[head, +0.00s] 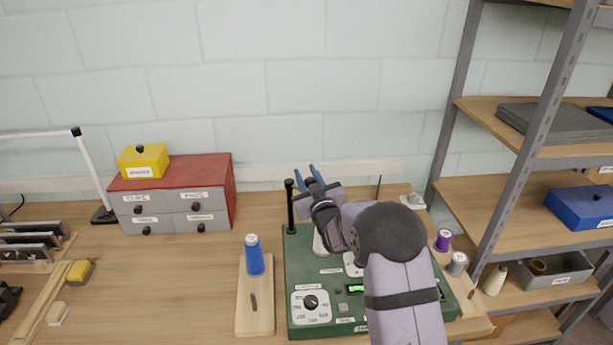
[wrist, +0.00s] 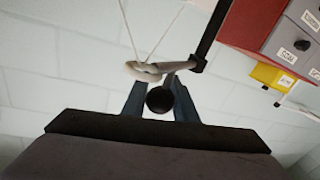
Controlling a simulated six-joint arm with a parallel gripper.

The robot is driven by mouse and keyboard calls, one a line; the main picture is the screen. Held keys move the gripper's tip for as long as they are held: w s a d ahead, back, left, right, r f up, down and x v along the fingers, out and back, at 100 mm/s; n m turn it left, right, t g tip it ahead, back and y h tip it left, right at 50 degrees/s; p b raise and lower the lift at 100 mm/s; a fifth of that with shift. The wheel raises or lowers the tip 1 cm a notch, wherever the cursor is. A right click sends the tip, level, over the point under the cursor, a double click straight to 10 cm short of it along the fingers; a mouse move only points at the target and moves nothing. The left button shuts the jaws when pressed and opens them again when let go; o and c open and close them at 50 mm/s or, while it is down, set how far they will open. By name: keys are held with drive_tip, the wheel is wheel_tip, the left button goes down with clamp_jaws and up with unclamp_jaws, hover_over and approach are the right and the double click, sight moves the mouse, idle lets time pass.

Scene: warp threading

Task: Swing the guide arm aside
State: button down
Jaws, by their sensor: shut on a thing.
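My gripper (head: 305,173) is over the back of the green machine (head: 300,265), next to its black post (head: 290,208). In the wrist view my gripper (wrist: 160,84) has its two blue fingers on either side of a round black knob (wrist: 160,100) and is shut on it. The guide arm (wrist: 180,66) is a thin grey bar running from the black post (wrist: 210,35) to a pale ring (wrist: 143,71). White thread (wrist: 129,30) passes at the ring. In the head view my arm hides most of the guide arm and the machine's middle.
A drawer cabinet (head: 175,205) with a yellow box (head: 142,161) stands at the back left. Spools (head: 444,240) and a metal shelf (head: 500,190) are to the right. The table's middle left is clear.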

drive_tip(key=shift+a+f, duration=0.1)
drive_tip(key=m+h+b, duration=0.1)
drive_tip(key=s+m+h+b, duration=0.1)
drive_tip(key=h, duration=0.1)
drive_tip(key=a+m+h+b, duration=0.1)
drive_tip(key=h, duration=0.1)
drive_tip(key=shift+s, duration=0.2)
drive_tip(key=shift+s+a+m+g+h+p, duration=0.35)
drive_tip(key=shift+m+g+h, duration=0.4)
drive_tip(key=shift+m+h, duration=0.75)
drive_tip(key=shift+s+a+m+g+h+p, duration=0.2)
drive_tip(key=shift+a+m+g+h, duration=0.55)
drive_tip(key=shift+h, duration=1.2)
drive_tip(key=shift+s+a+m+g+h+p, duration=0.25)
drive_tip(key=shift+m+g+h, duration=0.55)
drive_tip(key=shift+m+h, duration=0.85)
drive_tip(key=shift+g+h, duration=0.3)
drive_tip(key=shift+h, duration=0.2)
drive_tip(key=shift+a+r+m+g+h, duration=0.2)
drive_tip(key=shift+m+g+h, duration=0.2)
drive_tip(key=shift+m+g, duration=0.15)
drive_tip(key=c, duration=1.4)
unclamp_jaws()
drive_tip(key=shift+c, duration=0.2)
